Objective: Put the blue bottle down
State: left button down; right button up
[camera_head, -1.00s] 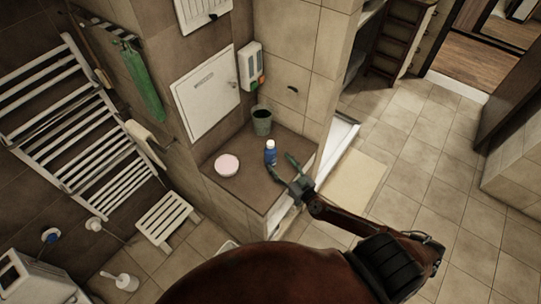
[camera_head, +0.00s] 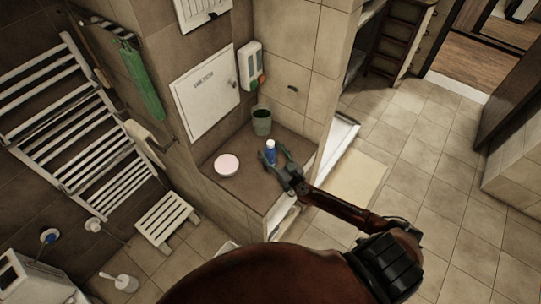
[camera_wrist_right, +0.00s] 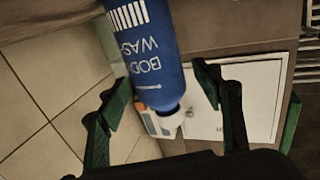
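The blue bottle (camera_head: 270,152) with a white cap stands upright on the brown tiled ledge (camera_head: 246,195). My right gripper (camera_head: 278,160) is at the bottle, reaching in from the lower right, with its fingers on either side of the bottle's near part. In the right wrist view the bottle (camera_wrist_right: 148,50) appears upside down with "BODY WASH" on its label. The open fingers (camera_wrist_right: 160,88) stand wide there, with a gap on the right side; contact on the left is unclear. My left gripper is not in view.
A pale pink round dish (camera_head: 227,165) sits left of the bottle on the ledge. A dark green cup (camera_head: 262,121) stands behind it near the wall. A white wall panel (camera_head: 206,93) and a dispenser (camera_head: 251,66) hang above. The ledge's front left is clear.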

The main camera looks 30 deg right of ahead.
jog(key=c, duration=1.2)
jog(key=shift+c, duration=1.3)
jog(key=shift+r, duration=0.1)
